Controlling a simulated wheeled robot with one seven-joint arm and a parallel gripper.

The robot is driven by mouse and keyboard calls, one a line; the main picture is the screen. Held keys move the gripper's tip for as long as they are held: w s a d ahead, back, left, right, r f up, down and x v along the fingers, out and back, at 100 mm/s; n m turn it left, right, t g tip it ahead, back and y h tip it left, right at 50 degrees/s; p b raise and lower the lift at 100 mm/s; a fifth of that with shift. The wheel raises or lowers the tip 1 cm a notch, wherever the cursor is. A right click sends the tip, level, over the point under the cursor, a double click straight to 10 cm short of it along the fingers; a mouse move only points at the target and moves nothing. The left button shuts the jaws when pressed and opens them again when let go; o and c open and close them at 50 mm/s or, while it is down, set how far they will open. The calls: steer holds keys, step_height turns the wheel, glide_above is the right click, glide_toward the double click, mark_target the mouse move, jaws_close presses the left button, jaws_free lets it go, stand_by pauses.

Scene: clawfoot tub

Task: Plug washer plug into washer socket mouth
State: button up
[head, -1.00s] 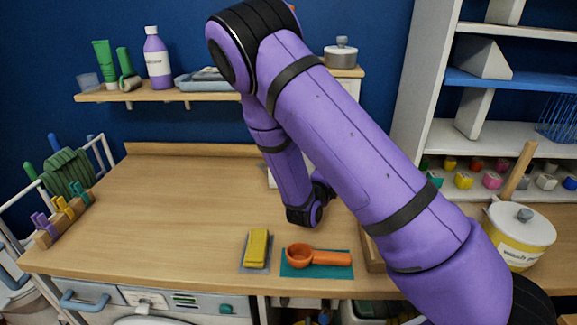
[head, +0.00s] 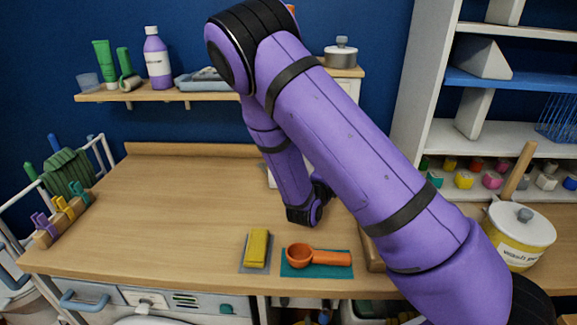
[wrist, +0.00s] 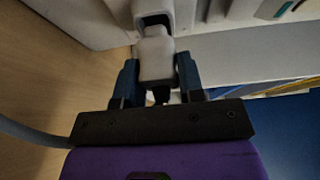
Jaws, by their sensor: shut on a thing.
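In the wrist view my gripper (wrist: 157,80) is shut on the pale washer plug (wrist: 157,58), with one dark blue finger on each side of it. The plug's narrower front end points at the washer socket mouth (wrist: 153,19), a dark-edged opening in a pale housing. The plug's tip is at or just inside the opening; how deep it sits I cannot tell. A grey cable (wrist: 35,135) shows at the left.
The wooden counter (head: 180,205) is largely clear. A yellow sponge (head: 257,248) and an orange scoop (head: 318,257) lie near its front edge. A lidded pot (head: 520,235) stands at the right. A peg rack (head: 60,220) is at the left.

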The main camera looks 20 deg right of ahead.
steer(key=shift+w+d, duration=0.25)
steer(key=shift+w, duration=0.3)
steer(key=shift+w+d, duration=0.2)
steer(key=shift+w, duration=0.3)
stand_by(0.4)
steer(key=o, duration=1.2)
steer(key=shift+v, duration=3.95)
steer(key=shift+a, duration=0.1)
